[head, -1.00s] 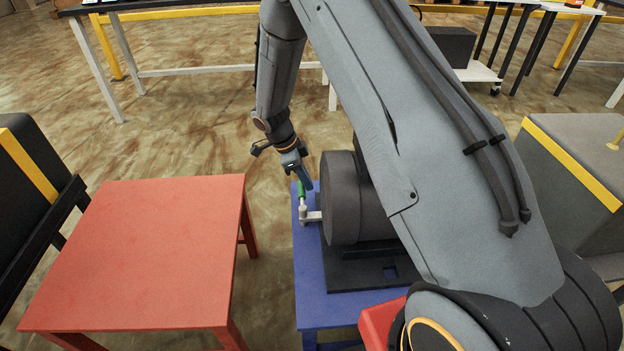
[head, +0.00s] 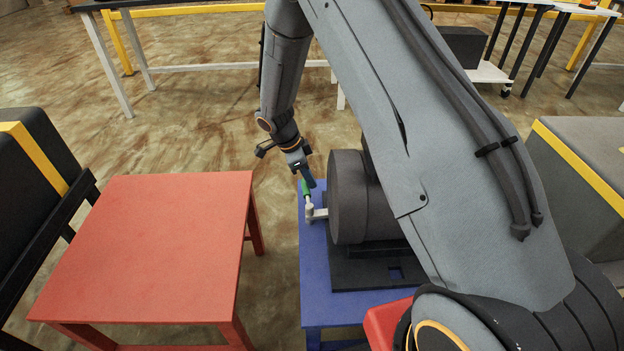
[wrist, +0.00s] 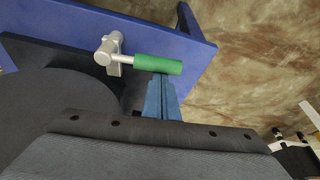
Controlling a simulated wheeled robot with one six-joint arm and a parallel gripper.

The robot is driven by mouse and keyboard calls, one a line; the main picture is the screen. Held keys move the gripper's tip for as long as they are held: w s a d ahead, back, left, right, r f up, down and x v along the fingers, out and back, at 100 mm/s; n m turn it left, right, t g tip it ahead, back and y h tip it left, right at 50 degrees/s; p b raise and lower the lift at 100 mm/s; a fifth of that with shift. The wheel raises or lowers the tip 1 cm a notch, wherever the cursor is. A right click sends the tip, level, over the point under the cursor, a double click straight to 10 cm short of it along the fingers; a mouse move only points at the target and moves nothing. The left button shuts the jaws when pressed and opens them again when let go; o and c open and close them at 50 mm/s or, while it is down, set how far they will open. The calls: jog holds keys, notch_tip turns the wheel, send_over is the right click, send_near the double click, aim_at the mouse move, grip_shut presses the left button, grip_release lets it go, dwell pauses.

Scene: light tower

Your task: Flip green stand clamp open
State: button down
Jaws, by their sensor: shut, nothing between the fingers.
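The green clamp handle (head: 306,188) sits on a silver clamp (head: 315,212) at the left side of the dark grey stand (head: 348,200) on a blue table (head: 316,280). In the wrist view the green handle (wrist: 157,64) points right from the silver pivot (wrist: 108,50). My gripper (head: 309,180) is at the handle's far end. In the wrist view its blue fingers (wrist: 160,80) are together, with their tips at the underside of the handle's free end. The fingers do not enclose the handle. Whether they touch it I cannot tell.
A red table (head: 150,245) stands left of the blue table, with a gap of floor between. A black case with a yellow stripe (head: 40,165) is at the far left. A grey box (head: 590,170) is at the right. Open floor lies beyond the blue table.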

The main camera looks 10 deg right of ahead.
jog(key=a+n+t, duration=0.1)
jog(key=a+n, duration=0.2)
jog(key=n, duration=0.1)
jog(key=shift+w+a, duration=0.1)
jog(key=s+a+n+t+y+b, duration=0.2)
jog(key=a+n+b, duration=0.4)
jog(key=n+b, duration=0.3)
jog(key=shift+s+n+t+b, duration=0.35)
jog(key=shift+s+n+t, duration=0.05)
jog(key=shift+s, duration=0.45)
jog(key=shift+a, duration=0.1)
jog(key=shift+s, duration=0.1)
jog(key=p+v, duration=0.2)
jog(key=v, duration=0.5)
jog(key=shift+r+p, duration=0.35)
